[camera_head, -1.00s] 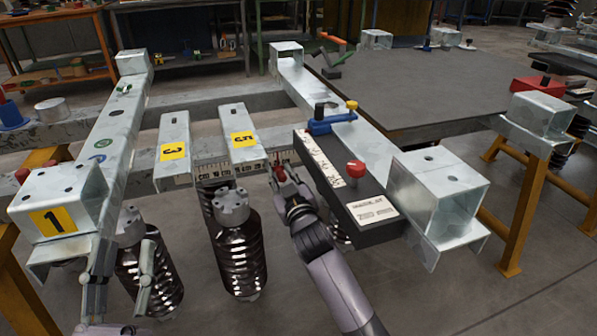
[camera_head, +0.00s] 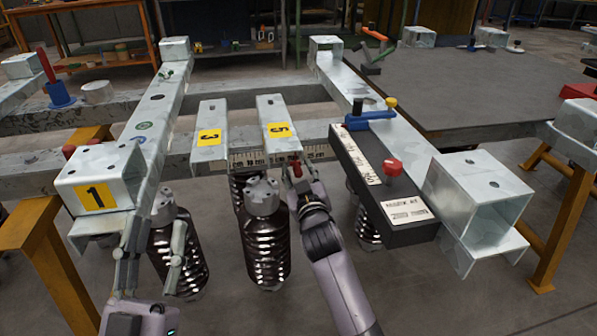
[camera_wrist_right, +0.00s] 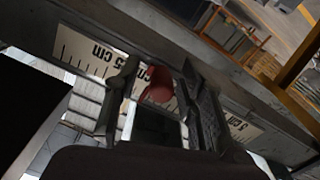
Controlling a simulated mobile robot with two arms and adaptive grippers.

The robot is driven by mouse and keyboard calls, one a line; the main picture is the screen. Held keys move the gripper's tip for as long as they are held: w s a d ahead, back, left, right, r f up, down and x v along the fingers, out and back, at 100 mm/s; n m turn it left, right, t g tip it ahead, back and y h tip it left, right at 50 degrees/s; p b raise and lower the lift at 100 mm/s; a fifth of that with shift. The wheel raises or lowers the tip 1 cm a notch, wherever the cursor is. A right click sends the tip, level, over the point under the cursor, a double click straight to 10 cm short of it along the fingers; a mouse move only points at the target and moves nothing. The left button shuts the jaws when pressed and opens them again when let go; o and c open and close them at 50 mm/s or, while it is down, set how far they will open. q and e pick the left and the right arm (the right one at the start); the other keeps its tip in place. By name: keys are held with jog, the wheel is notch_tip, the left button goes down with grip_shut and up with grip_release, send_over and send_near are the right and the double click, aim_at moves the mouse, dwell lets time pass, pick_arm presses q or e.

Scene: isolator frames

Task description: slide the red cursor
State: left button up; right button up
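The red cursor (camera_head: 296,170) sits on the ruler (camera_head: 318,152) along the front of the cross rail, just below the plate marked 5. My right gripper (camera_head: 298,182) is at the cursor, its arm coming from the lower right. In the right wrist view the red cursor (camera_wrist_right: 158,84) stands between the two dark fingers (camera_wrist_right: 160,95), close to both; exact contact is partly hidden.
Plates marked 3 (camera_head: 209,136) and 5 (camera_head: 279,130) overhang the rail. A dark box with a red knob (camera_head: 392,168) and blue handle stands right of my right gripper. Dark ribbed insulators (camera_head: 265,240) hang below. The bracket marked 1 (camera_head: 97,190) is above my left gripper.

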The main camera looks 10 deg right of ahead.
jog(key=s, duration=1.2)
jog(key=shift+d, duration=0.2)
